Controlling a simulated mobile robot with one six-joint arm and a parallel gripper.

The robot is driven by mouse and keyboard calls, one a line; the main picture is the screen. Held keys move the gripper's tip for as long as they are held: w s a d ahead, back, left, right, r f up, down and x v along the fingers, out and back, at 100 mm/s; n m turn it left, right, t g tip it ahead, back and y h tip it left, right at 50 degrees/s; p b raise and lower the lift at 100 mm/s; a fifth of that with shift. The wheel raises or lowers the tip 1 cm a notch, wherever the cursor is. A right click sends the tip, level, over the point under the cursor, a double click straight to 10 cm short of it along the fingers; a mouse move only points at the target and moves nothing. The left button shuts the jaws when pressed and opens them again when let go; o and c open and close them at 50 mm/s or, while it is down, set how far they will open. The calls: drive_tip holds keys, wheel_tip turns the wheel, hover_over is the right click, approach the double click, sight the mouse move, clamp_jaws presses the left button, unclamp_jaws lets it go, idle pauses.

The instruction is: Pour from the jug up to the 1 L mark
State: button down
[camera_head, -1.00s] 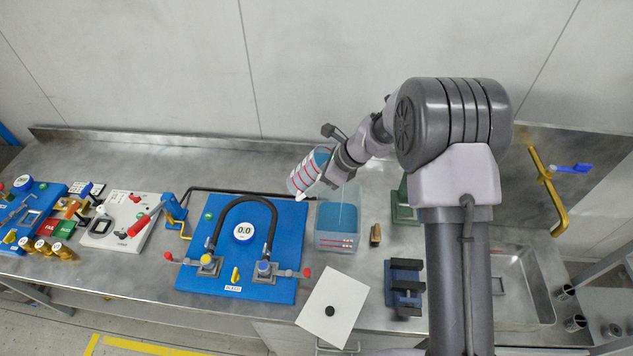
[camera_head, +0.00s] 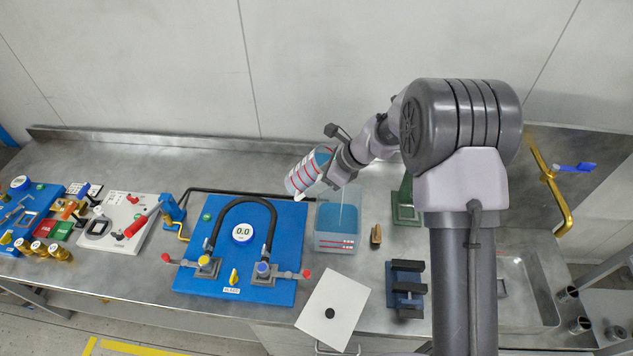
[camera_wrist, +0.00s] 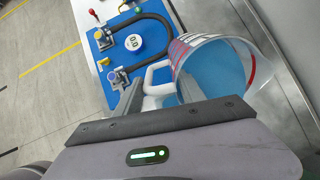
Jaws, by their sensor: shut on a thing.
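The jug (camera_head: 301,177) is clear with red bands and holds blue liquid. My gripper (camera_head: 336,176) is at the jug's right side in the head view. In the wrist view my gripper (camera_wrist: 150,95) is shut on the white handle of the jug (camera_wrist: 240,62), with blue liquid near the rim.
A blue pump board (camera_head: 286,215) with a black hose and a gauge reading 0.0 stands left of the tank. A white card (camera_head: 345,297) with a black dot, a small brass piece (camera_head: 376,234) and a dark blue holder (camera_head: 405,285) lie nearby. A sink is at the right.

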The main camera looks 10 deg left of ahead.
drive_tip(key=shift+f+t+y+b, duration=0.35)
drive_tip(key=shift+y+b, duration=0.65)
drive_tip(key=shift+b, duration=2.2)
idle(0.5)
drive_tip(key=shift+d+f+y+b, duration=0.15)
drive_tip(key=shift+f+y+b, duration=0.4)
drive_tip(key=shift+b, duration=1.3)
drive_tip(key=shift+d+f+y+b, duration=0.15)
drive_tip(key=shift+f+y+b, duration=0.4)
drive_tip(key=shift+b, duration=1.25)
idle(0.6)
